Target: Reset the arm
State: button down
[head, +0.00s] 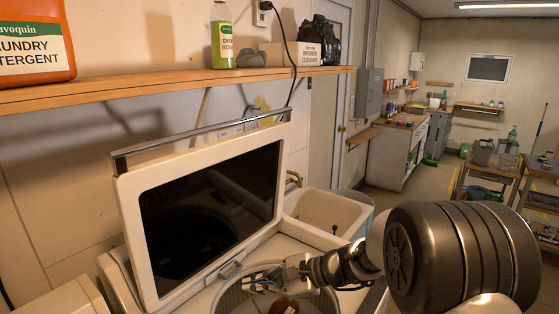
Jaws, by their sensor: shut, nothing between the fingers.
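My arm reaches in from the right, and my gripper (254,280) is low in the middle of the head view. Its fingers point left, over the round drum opening (228,300) of a white top-loading washing machine. The fingers look closed, with nothing seen between them. A brownish object (286,306) shows below the gripper at the bottom edge, partly cut off. The washer's lid (128,210) stands raised behind the gripper, with a dark window and a metal bar along its top.
A white utility sink (322,212) stands behind the washer, beyond my gripper. A wooden shelf (170,88) above holds a detergent jug (35,45), a green bottle (222,42) and a box (297,54). Open floor (420,185) and a cart (490,170) lie to the right.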

jog(key=s+d+r+n+g+h, duration=0.1)
jog(key=s+d+r+n+h, duration=0.25)
jog(key=s, duration=0.55)
jog(key=s+d+r+n+h, duration=0.25)
jog(key=s+r+n, duration=0.2)
jog(key=s, duration=0.45)
jog(key=s+d+n+t+h, duration=0.2)
jog(key=s+d+n+h, duration=0.4)
jog(key=s+d, duration=0.5)
jog(key=shift+s+d+f+t, duration=0.2)
jog(key=shift+s+d+t, duration=0.15)
jog(key=shift+d, duration=0.9)
